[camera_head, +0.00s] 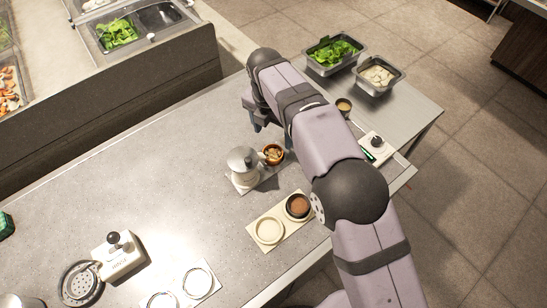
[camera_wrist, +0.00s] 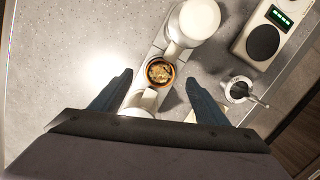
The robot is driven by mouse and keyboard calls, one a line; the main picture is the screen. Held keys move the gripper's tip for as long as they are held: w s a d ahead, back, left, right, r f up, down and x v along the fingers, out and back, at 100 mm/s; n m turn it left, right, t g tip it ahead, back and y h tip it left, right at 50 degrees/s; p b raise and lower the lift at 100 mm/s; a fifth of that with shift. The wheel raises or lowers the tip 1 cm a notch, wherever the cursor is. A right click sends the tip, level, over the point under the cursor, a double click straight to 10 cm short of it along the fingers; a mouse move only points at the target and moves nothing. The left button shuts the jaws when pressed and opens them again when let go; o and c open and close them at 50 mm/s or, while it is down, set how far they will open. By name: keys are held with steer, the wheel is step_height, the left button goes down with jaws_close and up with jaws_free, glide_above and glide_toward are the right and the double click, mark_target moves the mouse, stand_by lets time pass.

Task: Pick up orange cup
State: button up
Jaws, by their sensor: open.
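The orange cup (camera_head: 273,154) is small and round, with brownish contents, and stands upright beside a pale pot-like device in the head view. In the wrist view the orange cup (camera_wrist: 160,72) shows from above, on or over a pale strip between two white parts. My gripper (camera_wrist: 160,77) is open, its two dark blue fingers spread to the left and right of the cup in that picture; nothing is held. In the head view my gripper (camera_head: 257,126) is partly hidden by the arm and appears behind and left of the cup, apart from it.
A white pot-like device (camera_head: 242,160) stands close beside the cup. A cream two-well tray (camera_head: 258,242), one well brown, lies nearer the front edge. A scale (camera_head: 376,146), a small cup (camera_head: 344,106) and metal pans (camera_head: 335,67) stand to the right. The counter's left middle is clear.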

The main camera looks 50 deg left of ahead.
steer(key=s, duration=0.2)
steer(key=p, duration=0.4)
glide_above(273, 157)
steer(key=shift+s+d+f, duration=0.1)
steer(key=shift+s+f, duration=0.05)
steer(key=shift+f, duration=1.35)
steer(key=shift+s+d+f, duration=0.1)
steer(key=shift+s+f, duration=0.05)
steer(key=shift+f, duration=1.35)
steer(key=shift+a+f, duration=0.15)
steer(key=shift+f, duration=0.65)
steer(key=c, duration=1.3)
steer(key=shift+o, duration=0.2)
steer(key=shift+n, duration=0.3)
